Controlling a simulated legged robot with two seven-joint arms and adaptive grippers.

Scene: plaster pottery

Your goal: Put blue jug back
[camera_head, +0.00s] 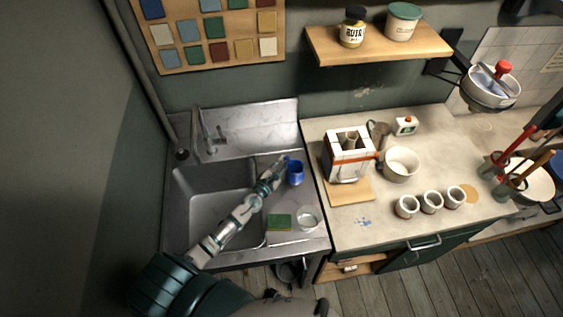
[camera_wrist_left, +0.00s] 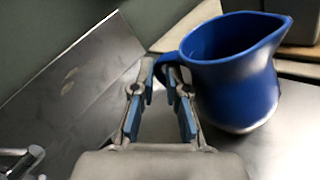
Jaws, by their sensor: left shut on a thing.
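The blue jug (camera_head: 295,173) is upright at the right side of the metal sink unit, close to the worktop edge. My left gripper (camera_head: 281,163) reaches in from the left and is at the jug's left side. In the left wrist view the blue jug (camera_wrist_left: 232,70) shows its open mouth, with its spout to the right and its handle to the left. The fingers of my left gripper (camera_wrist_left: 168,95) are shut on the handle. The jug's base looks at or very near the metal surface; I cannot tell if it touches. My right gripper is not in view.
The sink basin (camera_head: 213,205) lies left of the jug. On the worktop to the right stand a white box-like mold (camera_head: 346,160), a white bowl (camera_head: 401,164) and several small cups.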

